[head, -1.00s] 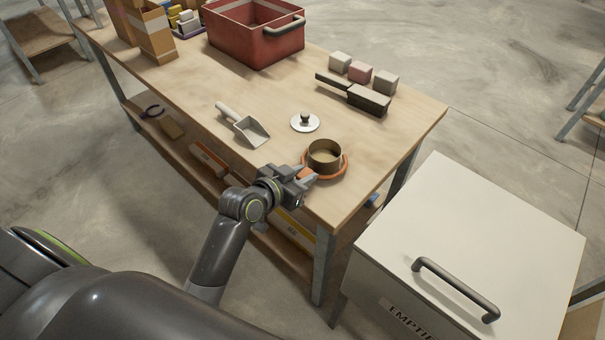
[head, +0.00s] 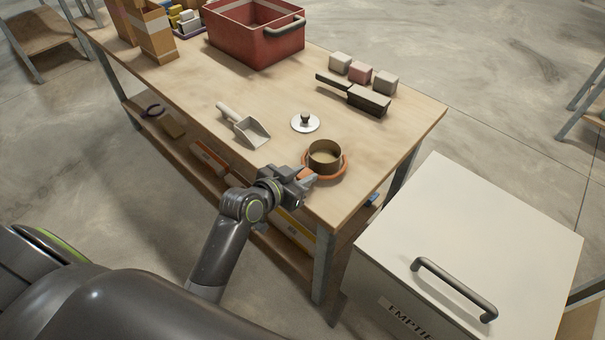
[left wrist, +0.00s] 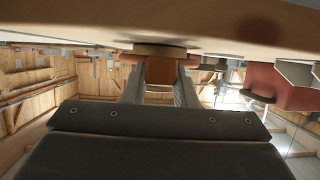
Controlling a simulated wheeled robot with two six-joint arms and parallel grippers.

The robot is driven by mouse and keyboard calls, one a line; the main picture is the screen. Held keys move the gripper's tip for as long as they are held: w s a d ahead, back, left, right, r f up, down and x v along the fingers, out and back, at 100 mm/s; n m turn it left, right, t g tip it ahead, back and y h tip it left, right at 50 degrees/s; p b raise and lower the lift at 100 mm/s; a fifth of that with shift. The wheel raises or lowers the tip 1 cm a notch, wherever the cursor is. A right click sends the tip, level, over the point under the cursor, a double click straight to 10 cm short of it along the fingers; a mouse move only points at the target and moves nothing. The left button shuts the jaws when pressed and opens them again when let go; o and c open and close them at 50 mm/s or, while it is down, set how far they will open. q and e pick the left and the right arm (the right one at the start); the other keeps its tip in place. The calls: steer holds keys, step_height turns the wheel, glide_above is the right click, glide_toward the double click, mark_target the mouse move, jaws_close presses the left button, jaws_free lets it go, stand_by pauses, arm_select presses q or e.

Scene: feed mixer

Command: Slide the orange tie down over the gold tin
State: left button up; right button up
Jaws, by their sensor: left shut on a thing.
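The gold tin (head: 324,150) stands upright and open-topped near the front right corner of the wooden table. The orange tie (head: 345,168) is a ring around the tin's lower part, with the tin's rim standing above it. My left gripper (head: 309,178) is at the tin's near left side, shut on the tie's orange tab. In the left wrist view, which looks upside down, the orange tab (left wrist: 159,70) sits between the two fingers, with part of the tin (left wrist: 160,49) beside the table surface. Whether the tie touches the table is unclear. My right gripper is not in view.
A white lid with a dark knob (head: 305,123) lies behind the tin, and a scoop (head: 245,125) lies to its left. A brush (head: 368,99), several small blocks (head: 360,72) and a red crate (head: 270,45) are farther back. A white bin (head: 470,230) stands at right.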

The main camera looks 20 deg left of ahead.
arm_select(q)
steer(key=o, duration=1.4)
steer(key=shift+o, duration=0.2)
steer(key=shift+r+p, duration=4.5)
steer(key=shift+r, duration=0.05)
